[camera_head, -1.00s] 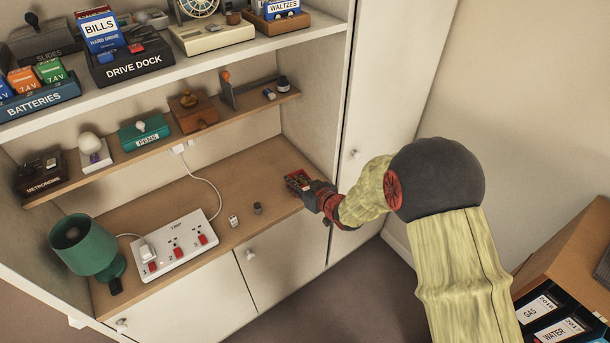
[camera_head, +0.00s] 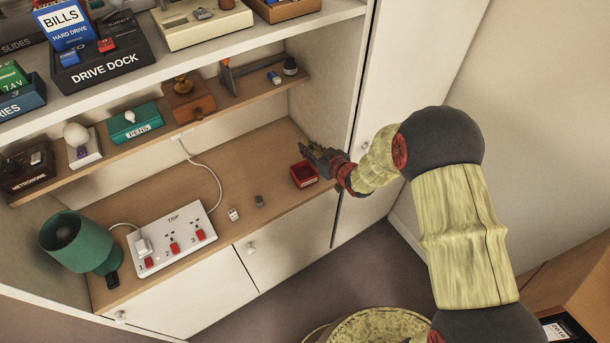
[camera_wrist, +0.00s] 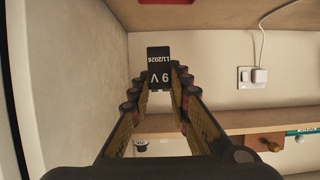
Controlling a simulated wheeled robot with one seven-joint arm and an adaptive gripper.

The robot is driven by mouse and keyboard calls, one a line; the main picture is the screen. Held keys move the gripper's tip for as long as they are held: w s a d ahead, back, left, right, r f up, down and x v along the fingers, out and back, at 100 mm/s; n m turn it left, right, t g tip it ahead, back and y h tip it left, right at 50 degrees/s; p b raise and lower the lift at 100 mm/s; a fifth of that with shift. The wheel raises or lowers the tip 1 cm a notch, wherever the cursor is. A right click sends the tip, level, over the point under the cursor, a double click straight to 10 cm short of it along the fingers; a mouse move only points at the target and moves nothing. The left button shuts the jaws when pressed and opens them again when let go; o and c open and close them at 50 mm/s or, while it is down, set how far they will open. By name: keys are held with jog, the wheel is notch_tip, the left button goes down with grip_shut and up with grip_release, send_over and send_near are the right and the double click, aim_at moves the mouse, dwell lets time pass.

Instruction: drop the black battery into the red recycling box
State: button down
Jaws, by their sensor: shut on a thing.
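In the head view my gripper (camera_head: 318,154) is at the right end of the wooden desk surface, just behind and above the red box (camera_head: 303,174). The red box is small and open-topped. The battery cannot be made out clearly in the head view.
A white power strip (camera_head: 172,240), a green lamp (camera_head: 78,242), a small white item (camera_head: 233,214) and a grey cylinder (camera_head: 259,201) stand left of the box. A narrow shelf (camera_head: 215,107) runs above, and a cabinet side panel (camera_head: 395,85) stands at the right.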

jog(key=shift+f+b, duration=0.8)
jog(key=shift+f, duration=1.1)
jog(key=c, duration=1.7)
grip_release()
jog(key=shift+o, duration=0.6)
jog(key=shift+r, duration=0.1)
jog(key=v, duration=1.2)
